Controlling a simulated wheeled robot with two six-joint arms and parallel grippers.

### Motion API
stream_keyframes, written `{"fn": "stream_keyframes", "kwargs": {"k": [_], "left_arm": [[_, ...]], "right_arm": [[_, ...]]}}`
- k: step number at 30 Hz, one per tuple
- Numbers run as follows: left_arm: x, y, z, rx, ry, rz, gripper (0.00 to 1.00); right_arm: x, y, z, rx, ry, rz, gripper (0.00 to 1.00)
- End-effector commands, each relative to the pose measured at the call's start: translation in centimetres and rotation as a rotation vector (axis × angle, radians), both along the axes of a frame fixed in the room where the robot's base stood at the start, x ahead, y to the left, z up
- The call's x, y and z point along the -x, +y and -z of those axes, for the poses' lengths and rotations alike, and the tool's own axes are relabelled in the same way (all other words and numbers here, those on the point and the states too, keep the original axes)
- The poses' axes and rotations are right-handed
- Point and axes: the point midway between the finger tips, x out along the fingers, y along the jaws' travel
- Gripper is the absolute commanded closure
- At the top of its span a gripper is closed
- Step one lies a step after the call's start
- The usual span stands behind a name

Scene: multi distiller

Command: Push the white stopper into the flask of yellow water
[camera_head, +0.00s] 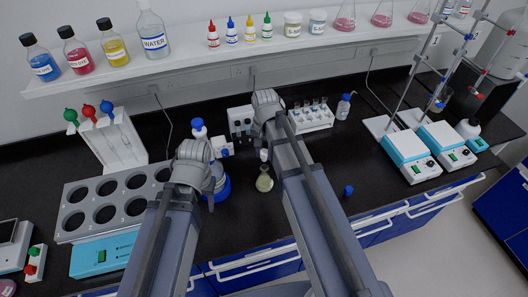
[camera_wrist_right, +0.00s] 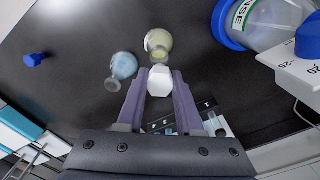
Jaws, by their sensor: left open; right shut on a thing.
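The white stopper (camera_wrist_right: 159,82) is held between the fingers of my right gripper (camera_wrist_right: 160,90) in the right wrist view. It also shows, small and partly hidden, in the head view (camera_head: 264,155). The flask of yellow water (camera_wrist_right: 158,41) lies just beyond the stopper in the wrist view, and the two overlap slightly there. In the head view the flask (camera_head: 264,183) stands on the black bench, just below the stopper in the picture. I cannot tell whether they touch. My left gripper (camera_head: 194,152) is open beside the wash bottle; its fingertips are mostly hidden.
A flask of blue liquid (camera_wrist_right: 124,65) stands close to the yellow one. The blue-based wash bottle (camera_head: 217,187) is left of the yellow flask. A blue stopper (camera_head: 349,190) lies to the right on clear bench. A vial rack (camera_head: 312,120) stands behind.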

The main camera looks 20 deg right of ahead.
Motion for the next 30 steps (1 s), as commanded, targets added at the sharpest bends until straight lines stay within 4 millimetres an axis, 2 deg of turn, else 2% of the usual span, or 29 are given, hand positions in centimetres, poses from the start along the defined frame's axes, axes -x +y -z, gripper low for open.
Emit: {"fn": "stream_keyframes", "kwargs": {"k": [1,12,30], "left_arm": [[0.0,0.0,0.8,0.0,0.0,0.001,0.5],[0.0,0.0,3.8,-0.001,0.0,0.003,0.5],[0.0,0.0,4.0,-0.001,0.0,0.003,0.5]], "right_arm": [[0.0,0.0,0.8,0.0,0.0,0.0,1.0],[0.0,0.0,3.8,0.0,0.0,0.0,1.0],[0.0,0.0,4.0,0.0,0.0,0.0,1.0]]}}
